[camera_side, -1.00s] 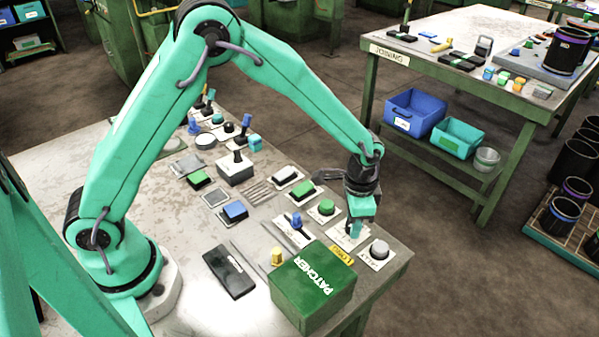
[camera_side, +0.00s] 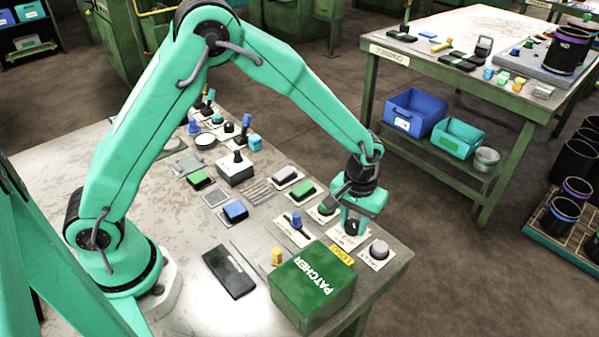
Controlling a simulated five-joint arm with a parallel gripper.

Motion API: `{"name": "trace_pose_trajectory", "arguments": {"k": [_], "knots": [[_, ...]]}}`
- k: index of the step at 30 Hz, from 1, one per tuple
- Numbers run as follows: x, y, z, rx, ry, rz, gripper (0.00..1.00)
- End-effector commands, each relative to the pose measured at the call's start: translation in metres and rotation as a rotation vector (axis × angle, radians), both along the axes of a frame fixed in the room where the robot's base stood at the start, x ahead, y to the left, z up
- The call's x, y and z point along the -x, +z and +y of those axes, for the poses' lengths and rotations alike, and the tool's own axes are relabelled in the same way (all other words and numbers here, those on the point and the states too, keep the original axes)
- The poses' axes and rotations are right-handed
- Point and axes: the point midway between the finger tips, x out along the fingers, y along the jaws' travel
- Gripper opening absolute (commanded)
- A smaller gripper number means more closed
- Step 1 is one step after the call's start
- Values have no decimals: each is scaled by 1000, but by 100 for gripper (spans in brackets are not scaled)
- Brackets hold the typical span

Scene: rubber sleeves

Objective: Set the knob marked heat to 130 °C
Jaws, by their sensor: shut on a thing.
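My gripper (camera_side: 352,224) points down at the front right of the bench and is shut on a dark knob (camera_side: 351,228). The knob stands on a white label plate (camera_side: 340,238), whose marks are too small to read. The fingers and the gripper body hide most of the knob, so its pointer and setting cannot be told. I cannot read the word heat on it.
A grey knob (camera_side: 379,250) stands close to the right and a green button (camera_side: 327,207) close to the left. A green PATCHER box (camera_side: 313,287) and a yellow tag (camera_side: 342,254) lie in front. Several switches and buttons fill the bench behind.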

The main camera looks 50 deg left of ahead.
Motion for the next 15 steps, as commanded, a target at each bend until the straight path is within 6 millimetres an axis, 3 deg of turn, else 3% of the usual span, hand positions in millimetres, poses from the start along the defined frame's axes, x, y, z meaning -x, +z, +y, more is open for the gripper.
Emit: {"name": "trace_pose_trajectory", "arguments": {"k": [15], "knots": [[0,2,0,-1,137,1,8]]}}
